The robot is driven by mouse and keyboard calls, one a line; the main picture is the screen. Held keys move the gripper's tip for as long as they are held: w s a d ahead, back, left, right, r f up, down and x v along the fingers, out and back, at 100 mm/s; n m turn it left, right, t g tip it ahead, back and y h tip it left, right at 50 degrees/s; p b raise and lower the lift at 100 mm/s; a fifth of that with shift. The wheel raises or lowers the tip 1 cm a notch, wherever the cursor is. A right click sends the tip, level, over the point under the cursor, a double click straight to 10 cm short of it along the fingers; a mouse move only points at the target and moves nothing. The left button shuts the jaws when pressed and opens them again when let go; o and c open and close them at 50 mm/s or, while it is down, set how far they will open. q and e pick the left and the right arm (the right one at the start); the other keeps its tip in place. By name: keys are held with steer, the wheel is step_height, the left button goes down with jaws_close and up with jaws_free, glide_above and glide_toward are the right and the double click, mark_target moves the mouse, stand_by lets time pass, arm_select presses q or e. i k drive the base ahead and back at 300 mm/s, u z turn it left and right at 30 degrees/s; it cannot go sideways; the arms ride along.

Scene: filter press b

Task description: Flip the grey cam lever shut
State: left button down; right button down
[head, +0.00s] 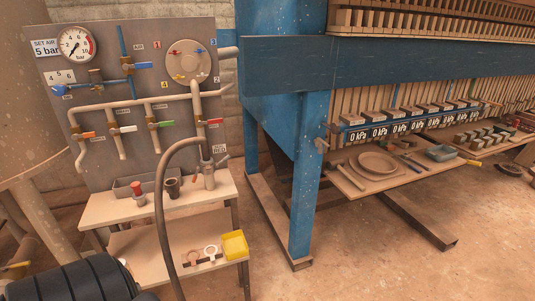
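A metal hose coupling (209,176) stands upright at the right end of the bench's upper shelf, below a vertical beige pipe. A small grey lever (222,159) sticks out from its right side, angled up and away from the body. Another small arm (194,168) shows at its left side. The parts are too small to tell exactly how the levers sit. A thick dark hose (160,200) arches beside the coupling and runs down past the bench front. Neither of my grippers is in view.
The valve panel (110,180) stands behind the bench (100,212), with coloured valve handles and a gauge (75,45). A blue press post (308,180) stands to the right.

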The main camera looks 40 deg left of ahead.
mark_target(223, 160)
steer(key=u, duration=0.2)
steer(key=i, duration=0.85)
steer(key=u, duration=0.6)
